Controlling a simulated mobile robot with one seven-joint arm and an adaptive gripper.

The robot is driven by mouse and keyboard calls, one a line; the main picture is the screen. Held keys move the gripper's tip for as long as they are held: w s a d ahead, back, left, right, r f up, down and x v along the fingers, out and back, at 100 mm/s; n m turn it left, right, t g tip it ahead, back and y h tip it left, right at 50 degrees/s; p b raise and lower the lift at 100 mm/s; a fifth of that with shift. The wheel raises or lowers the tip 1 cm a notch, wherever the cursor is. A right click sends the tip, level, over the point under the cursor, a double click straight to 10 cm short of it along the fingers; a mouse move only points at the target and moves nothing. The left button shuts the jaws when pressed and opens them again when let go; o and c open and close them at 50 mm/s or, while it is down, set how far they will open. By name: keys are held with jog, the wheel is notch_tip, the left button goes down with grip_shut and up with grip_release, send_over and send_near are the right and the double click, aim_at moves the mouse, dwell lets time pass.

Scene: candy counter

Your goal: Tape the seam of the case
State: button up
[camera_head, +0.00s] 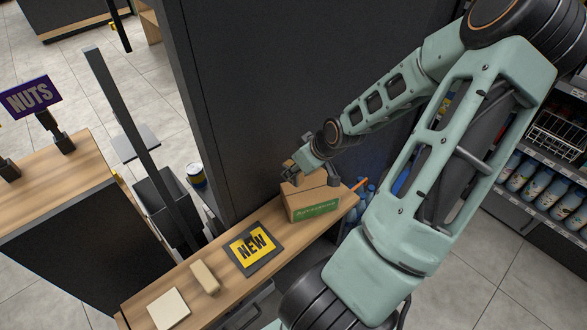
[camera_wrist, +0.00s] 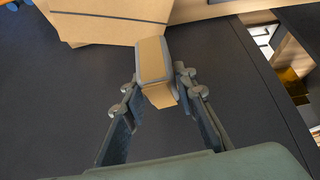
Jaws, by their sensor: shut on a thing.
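The case is a cardboard box (camera_head: 312,205) with a green label, standing at the far right end of the wooden counter (camera_head: 190,275). Part of the case (camera_wrist: 110,22) shows at the top left of the wrist view. My gripper (camera_wrist: 155,90) is shut on a tan-brown roll of tape (camera_wrist: 152,62) with grey sides, held between its two fingertips. In the head view, my gripper (camera_head: 291,170) is at the back left end of the case, near its top. I cannot tell whether the tape touches the case. The seam is partly hidden by my arm.
A black-and-yellow NEW mat (camera_head: 255,248), a beige block (camera_head: 204,277) and a cream pad (camera_head: 168,308) lie on the counter left of the case. A tall dark panel (camera_head: 250,90) rises behind the counter. An orange stick (camera_head: 360,184) shows right of the case.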

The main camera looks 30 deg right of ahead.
jog(key=shift+f+b, duration=2.2)
jog(key=shift+f, duration=0.75)
jog(key=shift+f+b, duration=0.35)
jog(key=shift+f, duration=0.25)
jog(key=shift+s+d+r+p, duration=0.1)
jog(key=shift+d+r+p, duration=0.05)
jog(key=shift+d+p, duration=0.45)
jog(key=shift+s+d+p, duration=0.25)
jog(key=shift+d+p, duration=0.6)
jog(key=shift+p, duration=0.05)
jog(key=shift+d, duration=0.15)
jog(key=shift+s+d+p, duration=0.15)
jog(key=shift+d+p, duration=0.35)
jog(key=shift+p, duration=0.15)
jog(key=shift+s+d+p, duration=0.25)
jog(key=shift+d+p, duration=0.15)
jog(key=shift+d, duration=0.4)
